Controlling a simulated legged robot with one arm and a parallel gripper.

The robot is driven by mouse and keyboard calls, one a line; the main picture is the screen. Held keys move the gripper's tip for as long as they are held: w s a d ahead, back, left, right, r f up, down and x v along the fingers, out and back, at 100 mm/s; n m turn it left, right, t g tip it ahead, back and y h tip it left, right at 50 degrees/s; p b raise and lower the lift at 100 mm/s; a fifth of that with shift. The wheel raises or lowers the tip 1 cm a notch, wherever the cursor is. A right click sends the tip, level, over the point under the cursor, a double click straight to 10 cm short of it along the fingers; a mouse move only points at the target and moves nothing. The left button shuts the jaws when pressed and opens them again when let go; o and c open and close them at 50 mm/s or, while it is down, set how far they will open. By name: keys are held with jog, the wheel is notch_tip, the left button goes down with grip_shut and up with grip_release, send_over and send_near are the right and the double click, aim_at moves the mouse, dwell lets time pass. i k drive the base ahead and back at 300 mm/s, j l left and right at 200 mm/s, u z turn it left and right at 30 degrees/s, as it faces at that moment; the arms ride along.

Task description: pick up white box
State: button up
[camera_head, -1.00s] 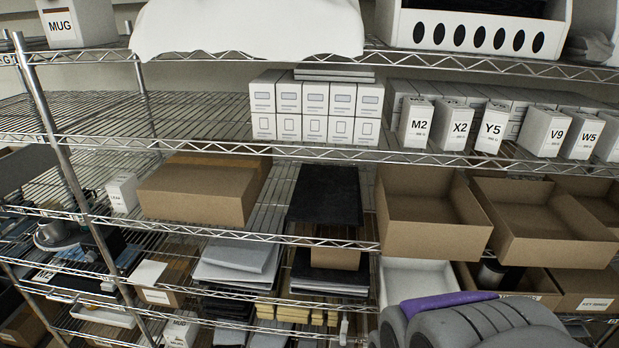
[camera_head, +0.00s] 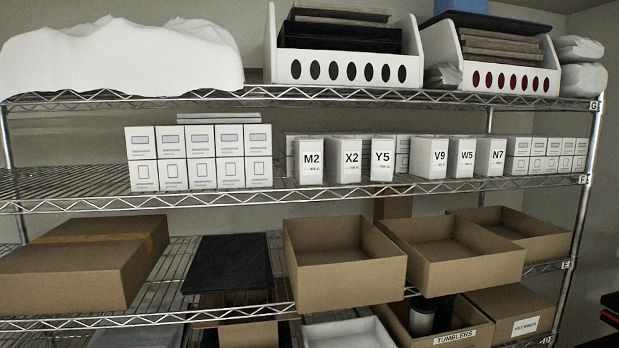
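Several small white boxes stand upright on the second wire shelf from the top. Labelled ones stand at its front: M2 (camera_head: 310,163), X2 (camera_head: 346,162), Y5 (camera_head: 382,161), V9 (camera_head: 431,160), W5 (camera_head: 461,159) and N7 (camera_head: 491,158). A two-high stack of white boxes (camera_head: 200,158) is left of them, and more white boxes (camera_head: 546,156) stand at the right end. I cannot tell which one the task means. My gripper is not in view.
Open cardboard boxes (camera_head: 345,280) and a closed carton (camera_head: 75,275) line the shelf below. White holders (camera_head: 345,70) and a white draped bundle (camera_head: 120,60) fill the top shelf. The second shelf's left end (camera_head: 60,185) is bare.

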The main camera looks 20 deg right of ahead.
aim_at(382, 148)
jog(key=z, duration=1.4)
jog(key=j, duration=0.1)
